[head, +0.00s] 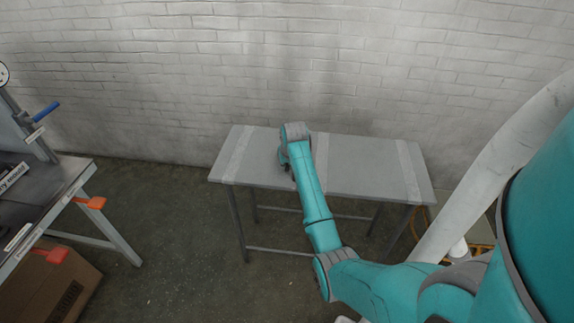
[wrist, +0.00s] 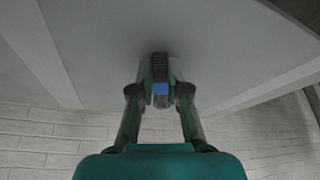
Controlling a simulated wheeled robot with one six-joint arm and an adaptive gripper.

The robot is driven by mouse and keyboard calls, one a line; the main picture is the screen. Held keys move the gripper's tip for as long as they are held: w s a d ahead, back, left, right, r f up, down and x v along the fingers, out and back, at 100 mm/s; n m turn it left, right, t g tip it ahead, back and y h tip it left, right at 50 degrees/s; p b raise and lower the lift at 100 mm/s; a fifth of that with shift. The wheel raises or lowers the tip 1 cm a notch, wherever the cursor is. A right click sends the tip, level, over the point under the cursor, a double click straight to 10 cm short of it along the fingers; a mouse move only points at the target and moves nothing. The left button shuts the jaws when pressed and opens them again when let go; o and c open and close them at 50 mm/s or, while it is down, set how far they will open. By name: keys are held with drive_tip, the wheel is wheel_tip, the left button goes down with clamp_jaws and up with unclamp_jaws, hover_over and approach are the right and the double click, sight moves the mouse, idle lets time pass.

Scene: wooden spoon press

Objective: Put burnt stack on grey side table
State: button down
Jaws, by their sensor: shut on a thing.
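The grey side table (head: 360,165) stands against the white brick wall in the head view, and its grey top (wrist: 80,40) fills the upper part of the wrist view. My gripper (wrist: 160,78) is shut on a small dark, ribbed stack (wrist: 159,61) with a blue patch facing the camera, which looks like the burnt stack. The stack is held at or just above the tabletop; I cannot tell whether it touches. In the head view my arm reaches over the left half of the table and mostly hides the gripper and stack.
The rest of the tabletop is clear, with lighter strips across it. At left stands a workbench (head: 65,180) with a press and orange clamps (head: 92,203), and a cardboard box (head: 50,285) beneath it. Open floor lies between bench and table.

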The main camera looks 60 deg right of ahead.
drive_tip(key=shift+f, duration=0.1)
drive_tip(key=c, duration=1.2)
unclamp_jaws()
drive_tip(key=shift+o, duration=0.2)
